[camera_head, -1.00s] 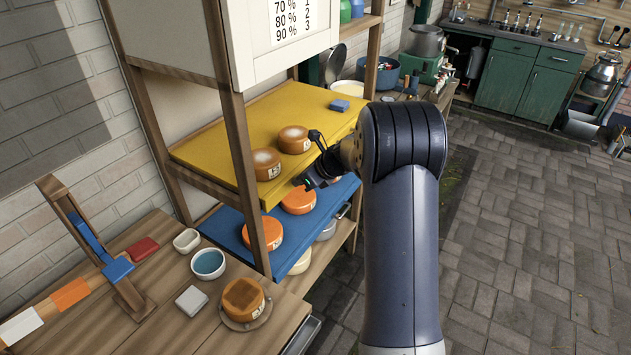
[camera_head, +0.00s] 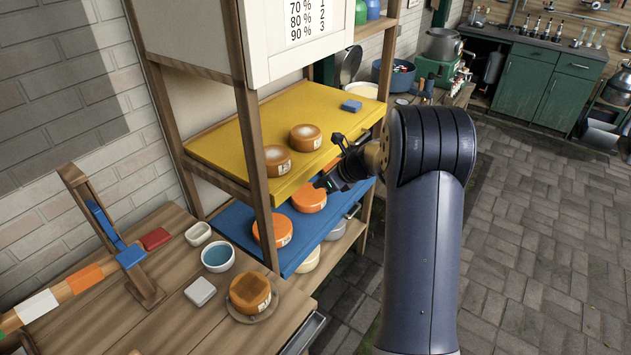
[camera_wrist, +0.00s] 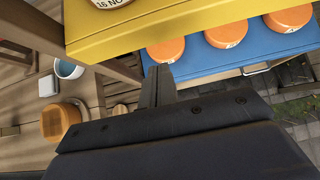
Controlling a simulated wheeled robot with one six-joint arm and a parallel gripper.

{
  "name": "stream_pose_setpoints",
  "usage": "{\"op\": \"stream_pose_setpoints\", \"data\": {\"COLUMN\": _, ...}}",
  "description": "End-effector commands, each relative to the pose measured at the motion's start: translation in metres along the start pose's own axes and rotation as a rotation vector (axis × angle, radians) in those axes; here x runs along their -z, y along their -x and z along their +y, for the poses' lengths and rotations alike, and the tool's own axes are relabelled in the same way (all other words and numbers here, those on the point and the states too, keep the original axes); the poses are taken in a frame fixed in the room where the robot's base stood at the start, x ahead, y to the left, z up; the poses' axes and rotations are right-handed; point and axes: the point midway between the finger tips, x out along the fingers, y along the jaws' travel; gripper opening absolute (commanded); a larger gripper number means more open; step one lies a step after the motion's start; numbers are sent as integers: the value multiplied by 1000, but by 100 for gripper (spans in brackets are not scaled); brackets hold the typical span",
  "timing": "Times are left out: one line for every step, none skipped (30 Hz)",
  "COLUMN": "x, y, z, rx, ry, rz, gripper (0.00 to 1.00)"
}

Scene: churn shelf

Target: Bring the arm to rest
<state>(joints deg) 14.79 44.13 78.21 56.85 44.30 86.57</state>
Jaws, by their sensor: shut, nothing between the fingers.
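My gripper (camera_head: 328,182) is in front of the shelf's right part, at about the level between the yellow board (camera_head: 222,146) and the blue board (camera_head: 236,222). In the wrist view my gripper (camera_wrist: 158,72) shows its fingers together, with nothing between them. The fingers point toward the shelf and appear apart from the boards and cheeses. Two brown cheeses with pale tops, one of them the nearer cheese (camera_head: 276,161), sit on the yellow board. Orange cheeses, such as the front one (camera_head: 274,231), sit on the blue board; my gripper hides part of that board.
A wooden table (camera_head: 190,330) at lower left holds a brown cheese (camera_head: 250,292) on a plate, a blue-filled bowl (camera_head: 217,257), a grey block (camera_head: 200,291) and a wooden stand (camera_head: 105,235). A shelf post (camera_head: 258,180) stands beside it. Paved floor (camera_head: 540,270) is clear at right.

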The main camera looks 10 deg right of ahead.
Motion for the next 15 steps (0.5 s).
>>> {"op": "stream_pose_setpoints", "data": {"x": -1, "y": 13, "z": -1, "rx": 6, "ry": 2, "rz": -3, "gripper": 0}}
{"op": "stream_pose_setpoints", "data": {"x": 0, "y": 20, "z": -1, "rx": 6, "ry": 3, "rz": -3, "gripper": 0}}
{"op": "stream_pose_setpoints", "data": {"x": 0, "y": 29, "z": -1, "rx": 7, "ry": 3, "rz": -2, "gripper": 0}}
{"op": "stream_pose_setpoints", "data": {"x": 0, "y": 36, "z": -1, "rx": 6, "ry": 2, "rz": -2, "gripper": 0}}
{"op": "stream_pose_setpoints", "data": {"x": 0, "y": 42, "z": -1, "rx": 5, "ry": 2, "rz": -1, "gripper": 0}}
{"op": "stream_pose_setpoints", "data": {"x": 1, "y": 50, "z": -1, "rx": 5, "ry": 1, "rz": 0, "gripper": 0}}
{"op": "stream_pose_setpoints", "data": {"x": 1, "y": 57, "z": -1, "rx": 5, "ry": 1, "rz": -1, "gripper": 0}}
{"op": "stream_pose_setpoints", "data": {"x": 0, "y": 63, "z": -1, "rx": 5, "ry": 2, "rz": -1, "gripper": 0}}
{"op": "stream_pose_setpoints", "data": {"x": 1, "y": 70, "z": -1, "rx": 4, "ry": 2, "rz": 0, "gripper": 0}}
{"op": "stream_pose_setpoints", "data": {"x": 1, "y": 75, "z": -1, "rx": 4, "ry": 2, "rz": 1, "gripper": 0}}
{"op": "stream_pose_setpoints", "data": {"x": 1, "y": 79, "z": -1, "rx": 5, "ry": 1, "rz": 1, "gripper": 0}}
{"op": "stream_pose_setpoints", "data": {"x": 1, "y": 84, "z": -1, "rx": 3, "ry": 0, "rz": 1, "gripper": 0}}
{"op": "stream_pose_setpoints", "data": {"x": 1, "y": 87, "z": 0, "rx": 2, "ry": 1, "rz": 1, "gripper": 0}}
{"op": "stream_pose_setpoints", "data": {"x": 0, "y": 90, "z": 0, "rx": 2, "ry": 1, "rz": 1, "gripper": 0}}
{"op": "stream_pose_setpoints", "data": {"x": 1, "y": 93, "z": 0, "rx": 2, "ry": 1, "rz": 2, "gripper": 0}}
